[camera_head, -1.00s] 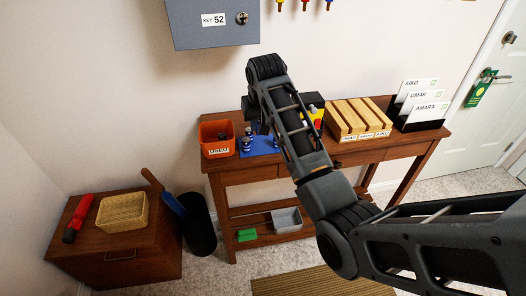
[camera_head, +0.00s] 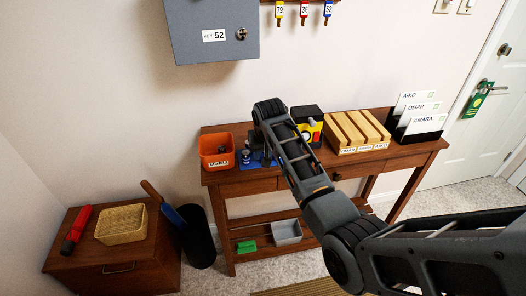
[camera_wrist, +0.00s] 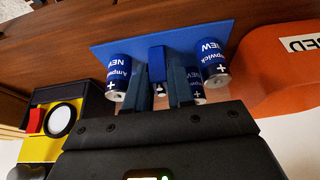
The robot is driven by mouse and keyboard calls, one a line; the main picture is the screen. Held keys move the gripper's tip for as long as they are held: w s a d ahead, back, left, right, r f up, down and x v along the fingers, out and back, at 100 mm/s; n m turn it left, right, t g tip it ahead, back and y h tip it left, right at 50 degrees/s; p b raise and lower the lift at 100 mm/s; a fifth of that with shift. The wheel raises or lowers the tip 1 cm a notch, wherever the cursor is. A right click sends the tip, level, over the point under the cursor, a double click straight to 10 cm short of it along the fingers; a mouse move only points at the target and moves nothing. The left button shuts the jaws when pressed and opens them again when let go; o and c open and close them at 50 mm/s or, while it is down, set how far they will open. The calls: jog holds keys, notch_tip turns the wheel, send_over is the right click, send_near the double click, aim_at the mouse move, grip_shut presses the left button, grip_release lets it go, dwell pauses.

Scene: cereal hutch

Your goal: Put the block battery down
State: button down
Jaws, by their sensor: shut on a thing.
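The block battery (camera_wrist: 157,61) is a small blue block between the two fingers of my gripper (camera_wrist: 162,84) in the wrist view. My gripper is shut on it, over the blue mat (camera_wrist: 125,48). Whether the block touches the mat I cannot tell. Round blue batteries stand on the mat on both sides, one at left (camera_wrist: 118,76) and one at right (camera_wrist: 212,60), with another partly hidden by a finger. In the head view the blue mat (camera_head: 245,166) lies on the wooden table, and my arm hides most of the gripper.
The orange bin (camera_head: 215,150) labelled USED stands left of the mat, close to it. A black and yellow device (camera_head: 308,124) stands right of it, beside a slatted wooden rack (camera_head: 356,130). A grey key cabinet (camera_head: 213,32) hangs above.

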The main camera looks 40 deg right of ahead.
jog(key=c, duration=1.3)
grip_release()
jog(key=shift+f, duration=0.1)
jog(key=shift+o, duration=0.2)
jog(key=v, duration=1.2)
